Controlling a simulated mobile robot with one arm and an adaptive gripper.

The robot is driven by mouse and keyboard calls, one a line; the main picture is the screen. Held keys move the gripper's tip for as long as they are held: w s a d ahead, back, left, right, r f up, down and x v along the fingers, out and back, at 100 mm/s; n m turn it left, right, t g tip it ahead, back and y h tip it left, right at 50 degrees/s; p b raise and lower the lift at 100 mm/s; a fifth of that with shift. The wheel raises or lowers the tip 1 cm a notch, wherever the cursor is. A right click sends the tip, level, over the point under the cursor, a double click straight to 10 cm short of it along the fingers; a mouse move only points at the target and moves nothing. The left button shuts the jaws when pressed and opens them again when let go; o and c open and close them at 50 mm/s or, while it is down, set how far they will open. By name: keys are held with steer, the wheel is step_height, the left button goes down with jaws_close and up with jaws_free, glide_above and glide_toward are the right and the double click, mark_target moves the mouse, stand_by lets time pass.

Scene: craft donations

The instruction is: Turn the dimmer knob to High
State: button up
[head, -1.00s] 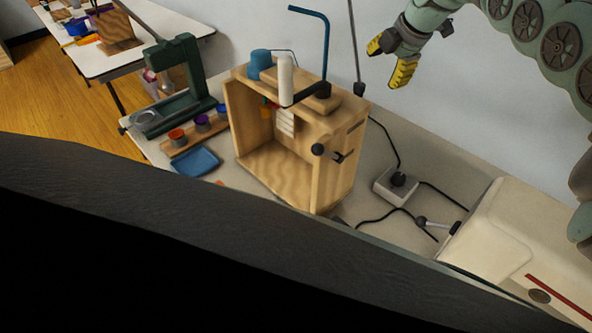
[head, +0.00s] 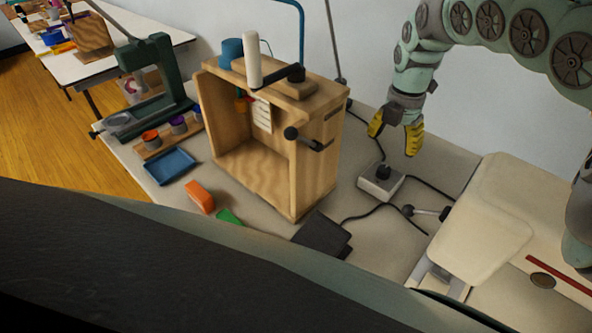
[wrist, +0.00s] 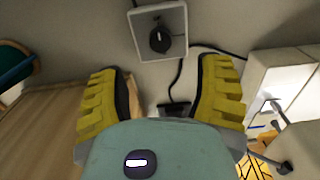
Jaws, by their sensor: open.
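The dimmer is a small light-grey box (head: 369,187) with a black knob (head: 383,171) on top, on the bench right of the wooden cabinet. In the wrist view the box (wrist: 141,51) and its knob (wrist: 159,40) show at the top centre, beyond the fingertips. A pale mark shows on the knob; I cannot read any labels. My gripper (head: 396,137) is open and empty, with yellow ridged fingers pointing down. It is above the dimmer, apart from the knob. In the wrist view my gripper (wrist: 160,85) has its fingers spread wide.
The open wooden cabinet (head: 318,172) stands close left of the dimmer, with a black clamp on its side. A white machine (head: 485,220) stands to the right. Black cables (head: 433,190) run from the dimmer. A black pedal (head: 322,235) lies in front; the blue tray (head: 171,166) is left.

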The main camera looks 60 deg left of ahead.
mark_target(385, 169)
step_height(385, 169, down, 9)
steer(key=shift+s+r+b, duration=0.1)
steer(key=shift+s+b, duration=0.05)
steer(key=shift+b, duration=0.65)
jaws_close()
